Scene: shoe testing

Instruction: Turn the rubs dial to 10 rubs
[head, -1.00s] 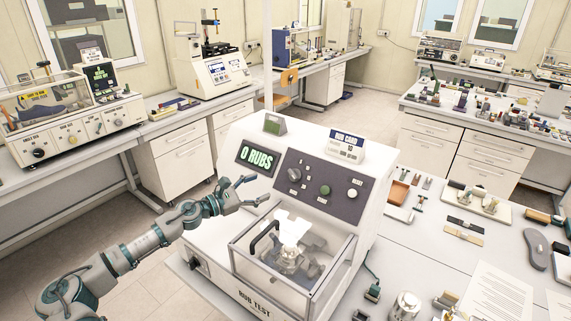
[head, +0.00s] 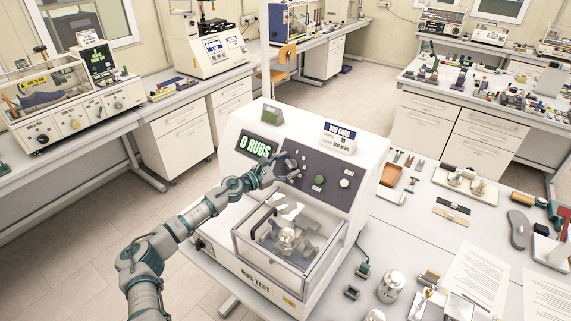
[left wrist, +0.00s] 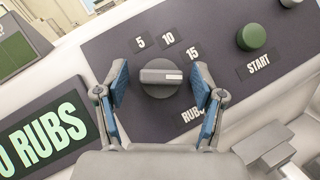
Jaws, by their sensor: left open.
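The rubs dial (left wrist: 160,77) is a round dark knob with a raised grip bar and a white mark on the bar's right end. The numbers 5, 10 and 15 (left wrist: 168,39) arc above it; the mark points right in the left wrist view, below the 15. My left gripper (left wrist: 160,88) is open, with one blue-padded finger on each side of the knob and visible gaps. In the head view, my left gripper (head: 287,166) is at the panel and largely hides the dial. The rub test machine's display (head: 257,146) reads 0 RUBS. My right gripper is not in view.
The green START button (left wrist: 252,37) is right of the dial. A clear-walled chamber (head: 290,232) stands out below the panel. Tools and papers lie on the table to the right.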

